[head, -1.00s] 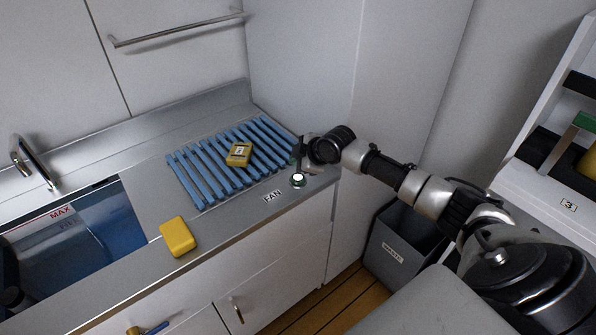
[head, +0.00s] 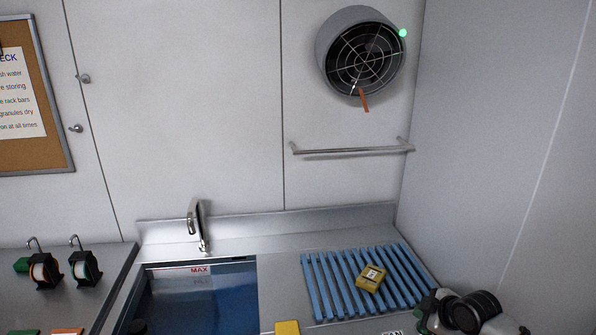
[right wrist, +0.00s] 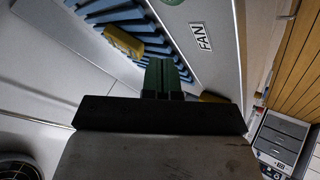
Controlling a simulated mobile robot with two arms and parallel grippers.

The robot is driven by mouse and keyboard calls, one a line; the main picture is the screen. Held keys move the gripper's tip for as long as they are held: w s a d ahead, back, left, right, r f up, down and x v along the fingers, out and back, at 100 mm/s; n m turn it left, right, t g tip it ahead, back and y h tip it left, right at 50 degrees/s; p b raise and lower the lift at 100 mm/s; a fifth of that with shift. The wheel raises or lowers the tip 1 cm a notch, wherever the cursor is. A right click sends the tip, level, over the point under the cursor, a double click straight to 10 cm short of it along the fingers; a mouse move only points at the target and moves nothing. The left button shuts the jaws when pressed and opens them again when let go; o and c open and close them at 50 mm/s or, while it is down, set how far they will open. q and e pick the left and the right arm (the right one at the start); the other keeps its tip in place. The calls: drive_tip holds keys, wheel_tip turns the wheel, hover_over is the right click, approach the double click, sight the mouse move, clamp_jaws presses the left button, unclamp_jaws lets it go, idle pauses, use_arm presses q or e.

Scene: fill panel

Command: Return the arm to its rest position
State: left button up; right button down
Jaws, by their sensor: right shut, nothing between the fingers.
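My right gripper (head: 424,318) is at the lower right of the head view, by the front right corner of the blue rack, with part of my arm cut off by the frame edge. In the right wrist view its green fingers (right wrist: 164,76) are together with nothing between them. They are over the counter beside the FAN label (right wrist: 201,37). The FAN button is not visible now. The round wall fan (head: 362,58) has a green light (head: 403,33) beside it and an orange strip (head: 364,101) hanging from its grille. My left gripper is not in view.
A yellow device (head: 370,278) lies on the blue slatted rack (head: 322,290). A yellow block (head: 287,328) is at the bottom edge. The sink (head: 200,295) with its tap (head: 198,228) lies left of the rack. A wall rail (head: 350,152) runs above. A side wall (head: 480,150) stands close right.

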drive_tip(key=s+a+f+m+g, duration=0.1)
drive_tip(key=s+a+f, duration=0.2)
drive_tip(key=s+a, duration=0.5)
drive_tip(key=s+a+f+m+g, duration=0.15)
drive_tip(key=s+a+f, duration=0.25)
drive_tip(key=s+a, duration=0.4)
drive_tip(key=s+d+r+m+g+h, duration=0.15)
drive_tip(key=s+m, duration=0.25)
drive_tip(key=s, duration=0.5)
drive_tip(key=s+d+r+m+g+h, duration=0.1)
drive_tip(key=s+r+m, duration=0.25)
drive_tip(key=s, duration=0.45)
wheel_tip(320, 180, down, 28)
drive_tip(key=s+g, duration=0.1)
drive_tip(key=s, duration=0.1)
drive_tip(key=s+d+f+g, duration=0.1)
drive_tip(key=s+d+f, duration=0.2)
drive_tip(key=s+f, duration=1.2)
drive_tip(key=shift+s, duration=0.45)
